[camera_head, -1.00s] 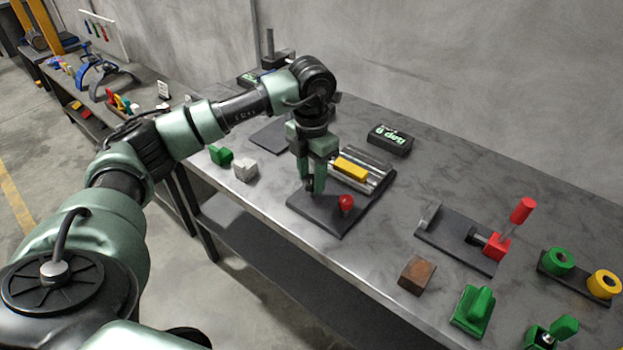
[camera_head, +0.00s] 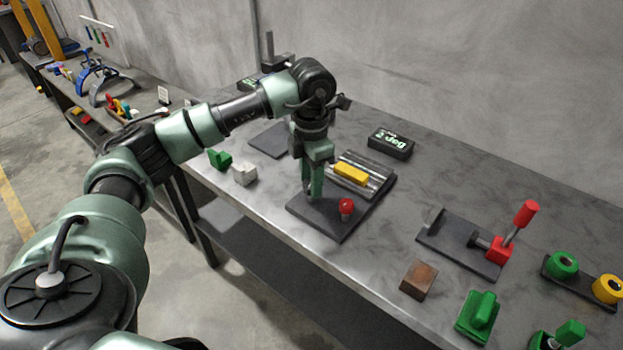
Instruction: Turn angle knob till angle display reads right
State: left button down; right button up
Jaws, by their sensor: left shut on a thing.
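The angle display (camera_head: 391,144) is a black box at the back of the bench. It shows green-white text that looks like "2 deg". My left gripper (camera_head: 312,194) points down over the left part of a dark base plate (camera_head: 335,224). It is shut on the angle knob, which the fingers hide. A red ball (camera_head: 346,206) stands on the same plate, just right of the fingers. Behind it a yellow block (camera_head: 350,174) sits on a grey metal piece (camera_head: 368,168). My right gripper is not in view.
Green (camera_head: 220,158) and white (camera_head: 245,174) blocks lie left of the plate. To the right are a brown block (camera_head: 419,281), a red-handled clamp (camera_head: 499,250), a green piece (camera_head: 477,317) and green and yellow rings. A wall stands behind the bench.

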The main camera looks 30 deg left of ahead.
pick_arm(q)
jog(key=c, duration=0.9)
grip_release()
jog(key=shift+r, duration=0.1)
jog(key=shift+r, duration=0.1)
notch_tip(320, 180, up, 8)
jog(key=shift+f+b, duration=0.2)
jog(key=shift+b, duration=0.2)
jog(key=shift+f, duration=0.1)
